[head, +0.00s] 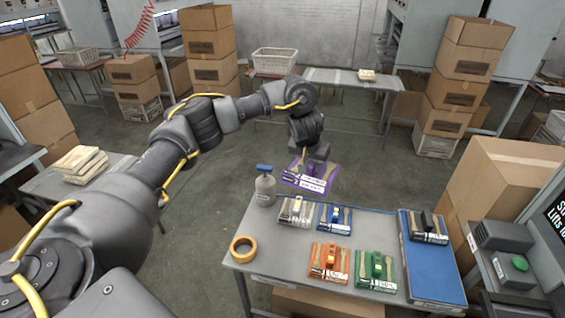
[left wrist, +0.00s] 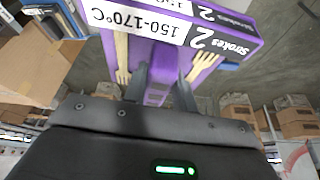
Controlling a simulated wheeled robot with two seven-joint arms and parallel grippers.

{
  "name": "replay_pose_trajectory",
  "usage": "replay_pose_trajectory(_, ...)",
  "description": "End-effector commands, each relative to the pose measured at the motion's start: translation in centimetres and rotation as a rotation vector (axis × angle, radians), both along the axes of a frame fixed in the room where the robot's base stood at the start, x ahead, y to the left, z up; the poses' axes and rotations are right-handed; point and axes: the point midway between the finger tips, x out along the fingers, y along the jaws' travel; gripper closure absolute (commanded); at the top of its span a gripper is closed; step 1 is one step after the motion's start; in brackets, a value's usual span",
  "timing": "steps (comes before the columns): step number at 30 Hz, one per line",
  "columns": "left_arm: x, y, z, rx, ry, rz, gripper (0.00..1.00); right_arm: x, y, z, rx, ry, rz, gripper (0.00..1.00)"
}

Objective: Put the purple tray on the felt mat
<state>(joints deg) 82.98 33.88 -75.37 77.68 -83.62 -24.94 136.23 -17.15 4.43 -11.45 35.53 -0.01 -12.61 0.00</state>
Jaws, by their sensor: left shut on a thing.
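The purple tray (head: 316,185) has white labels and pale wooden utensils. My left gripper (head: 312,165) is shut on it and holds it in the air at the back edge of the table. In the left wrist view the purple tray (left wrist: 205,62) fills the top, its label reading "150-170°C" and "2 Strokes", with the fingers of my left gripper (left wrist: 162,85) at its middle. The blue felt mat (head: 432,275) lies at the right end of the table, apart from the tray. A black tray (head: 427,228) lies on its far part; its near part is bare. My right gripper is out of view.
On the grey table (head: 285,262) stand a grey-white tray (head: 296,210), a blue tray (head: 335,217), an orange tray (head: 329,262) and a green tray (head: 376,271). A green-button box (head: 512,265) stands right of the mat.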

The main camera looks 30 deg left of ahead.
Motion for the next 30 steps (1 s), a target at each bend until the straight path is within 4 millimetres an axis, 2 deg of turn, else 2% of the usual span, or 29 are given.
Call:
replay_pose_trajectory(1, -0.7, -2.1, 1.4, 0.004, -0.006, -0.089, 1.00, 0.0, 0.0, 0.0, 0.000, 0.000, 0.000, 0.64)
replay_pose_trajectory(3, -1.9, -4.8, 2.7, 0.004, -0.004, -0.210, 1.00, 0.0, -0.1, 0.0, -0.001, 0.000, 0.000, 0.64)
replay_pose_trajectory(5, -3.1, -6.9, 3.6, 0.002, -0.003, -0.316, 1.00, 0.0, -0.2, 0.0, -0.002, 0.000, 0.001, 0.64)
replay_pose_trajectory(9, -6.9, -10.9, 4.8, 0.001, 0.000, -0.571, 1.00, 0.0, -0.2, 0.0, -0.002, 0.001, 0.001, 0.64)
replay_pose_trajectory(12, -9.9, -11.9, 4.7, 0.001, 0.004, -0.718, 1.00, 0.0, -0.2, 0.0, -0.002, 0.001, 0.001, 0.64)
replay_pose_trajectory(14, -11.7, -11.9, 4.3, 0.002, 0.003, -0.794, 1.00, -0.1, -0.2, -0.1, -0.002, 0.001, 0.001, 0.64)
replay_pose_trajectory(17, -14.9, -11.1, 2.6, 0.002, 0.004, -0.908, 1.00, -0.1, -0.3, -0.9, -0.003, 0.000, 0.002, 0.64)
replay_pose_trajectory(21, -19.0, -9.4, -2.5, -0.001, 0.004, -1.014, 1.00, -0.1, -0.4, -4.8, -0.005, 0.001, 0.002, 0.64)
replay_pose_trajectory(24, -20.2, -8.9, -5.4, -0.001, 0.002, -1.041, 1.00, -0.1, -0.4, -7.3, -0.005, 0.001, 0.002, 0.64)
replay_pose_trajectory(30, -21.4, -8.3, -10.1, -0.001, 0.001, -1.063, 1.00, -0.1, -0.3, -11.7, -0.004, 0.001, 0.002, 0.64)
